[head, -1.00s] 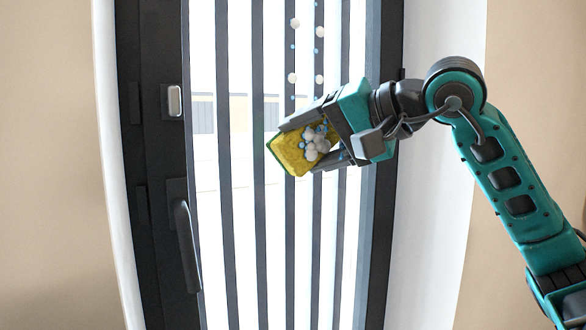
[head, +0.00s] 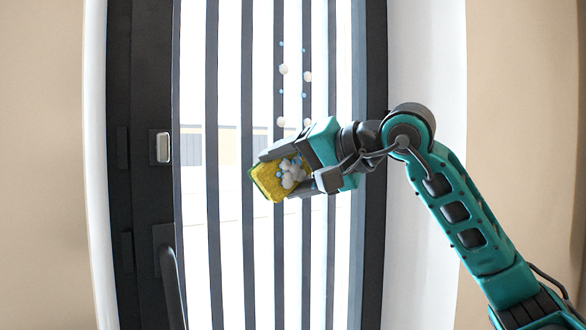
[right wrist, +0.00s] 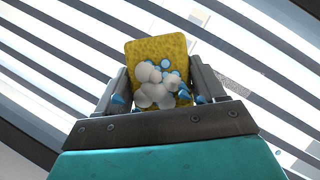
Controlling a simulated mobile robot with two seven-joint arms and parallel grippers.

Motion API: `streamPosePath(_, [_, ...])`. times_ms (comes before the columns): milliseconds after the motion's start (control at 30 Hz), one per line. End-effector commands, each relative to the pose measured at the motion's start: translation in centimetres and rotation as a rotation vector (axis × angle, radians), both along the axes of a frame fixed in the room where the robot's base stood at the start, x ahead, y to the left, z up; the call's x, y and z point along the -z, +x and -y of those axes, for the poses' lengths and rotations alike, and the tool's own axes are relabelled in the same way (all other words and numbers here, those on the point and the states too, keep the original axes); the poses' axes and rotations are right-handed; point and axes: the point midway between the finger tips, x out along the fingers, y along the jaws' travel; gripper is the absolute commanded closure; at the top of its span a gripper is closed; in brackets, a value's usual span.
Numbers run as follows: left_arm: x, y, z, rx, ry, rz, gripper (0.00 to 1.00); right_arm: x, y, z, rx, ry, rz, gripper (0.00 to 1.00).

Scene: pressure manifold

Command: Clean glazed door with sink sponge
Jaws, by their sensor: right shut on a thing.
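The glazed door (head: 230,240) fills the middle of the head view, with a dark frame and dark vertical bars across bright glass. My right gripper (head: 280,178) is in front of the glass, shut on a yellow sponge (head: 265,182) with a green layer. The sponge also shows in the right wrist view (right wrist: 155,50), between the two fingers. White and blue blobs cover part of it. More white and blue blobs (head: 283,70) show over the upper glass. I cannot tell whether the sponge touches the glass. My left gripper is not in view.
A dark door handle (head: 171,285) and a light latch plate (head: 163,147) are on the left side of the door frame. Beige walls (head: 45,150) stand on both sides. The glass left of the sponge is free of obstacles apart from the bars.

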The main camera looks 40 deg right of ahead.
Motion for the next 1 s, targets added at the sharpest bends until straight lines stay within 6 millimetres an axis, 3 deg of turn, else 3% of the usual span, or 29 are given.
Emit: streamPosePath(1000, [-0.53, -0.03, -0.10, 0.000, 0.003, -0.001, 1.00, -0.03, 0.96, 0.03, -0.002, 0.002, -0.002, 0.55])
